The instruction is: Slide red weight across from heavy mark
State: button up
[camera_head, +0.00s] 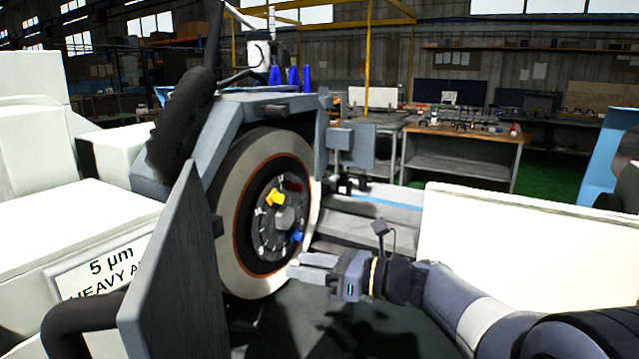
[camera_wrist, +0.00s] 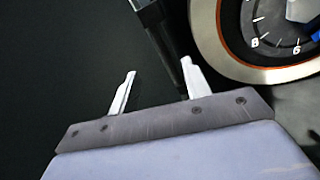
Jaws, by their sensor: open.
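The grinding wheel (camera_head: 233,222) stands upright in the head view, with a dark numbered hub dial (camera_head: 266,238) at its centre. A dark red piece, apparently the red weight (camera_head: 294,186), sits at the dial's upper right. A yellow weight (camera_head: 276,198) is at the upper left and a blue weight (camera_head: 297,236) at the lower right. A sign (camera_head: 108,268) reads "5 µm HEAVY A", its end hidden by a grey panel. My gripper (camera_head: 294,265) is open and empty, in front of the wheel's lower right. In the wrist view, my gripper (camera_wrist: 158,68) is left of the partly visible dial (camera_wrist: 262,30).
The upright grey guard panel (camera_head: 175,275) stands left of the wheel. A white machine cover (camera_head: 520,235) is at the right. A grey machine bed (camera_head: 365,215) lies behind my gripper. Workbenches (camera_head: 465,140) stand farther back.

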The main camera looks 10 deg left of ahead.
aim_at(294, 186)
jog(key=i+j+z, duration=0.35)
jog(key=i+j, duration=0.4)
jog(key=i, duration=0.15)
